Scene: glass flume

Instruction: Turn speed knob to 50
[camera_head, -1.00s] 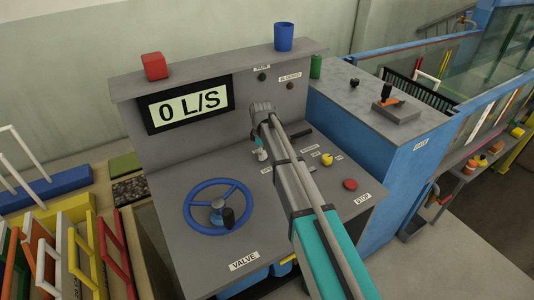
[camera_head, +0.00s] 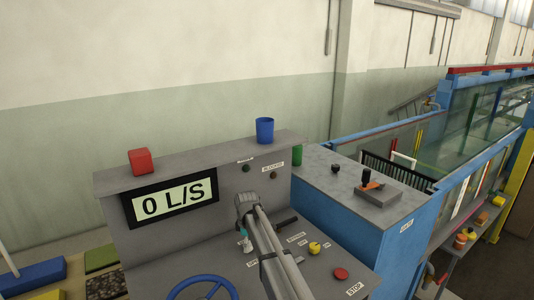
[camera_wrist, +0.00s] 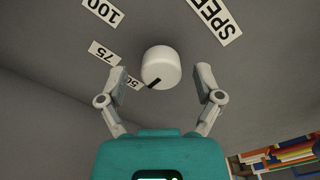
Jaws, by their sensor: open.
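The speed knob (camera_wrist: 161,67) is a white round knob on the grey panel in the wrist view. Its black pointer mark is at its lower-left edge, beside the "50" label (camera_wrist: 134,82), which my left finger partly hides. The "75" (camera_wrist: 103,53), "100" (camera_wrist: 103,11) and "SPEED" (camera_wrist: 216,20) labels lie around it. My gripper (camera_wrist: 163,75) is open, with one finger on each side of the knob and visible gaps between. In the head view my arm reaches over the console and largely hides the knob area. The display (camera_head: 172,201) reads 0 L/S.
A blue valve wheel (camera_head: 203,287), yellow knob (camera_head: 314,247) and red stop button (camera_head: 340,273) share the console. A red block (camera_head: 141,161) and blue cup (camera_head: 265,130) stand on its top ledge. A blue cabinet with a joystick box (camera_head: 378,194) stands to the right.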

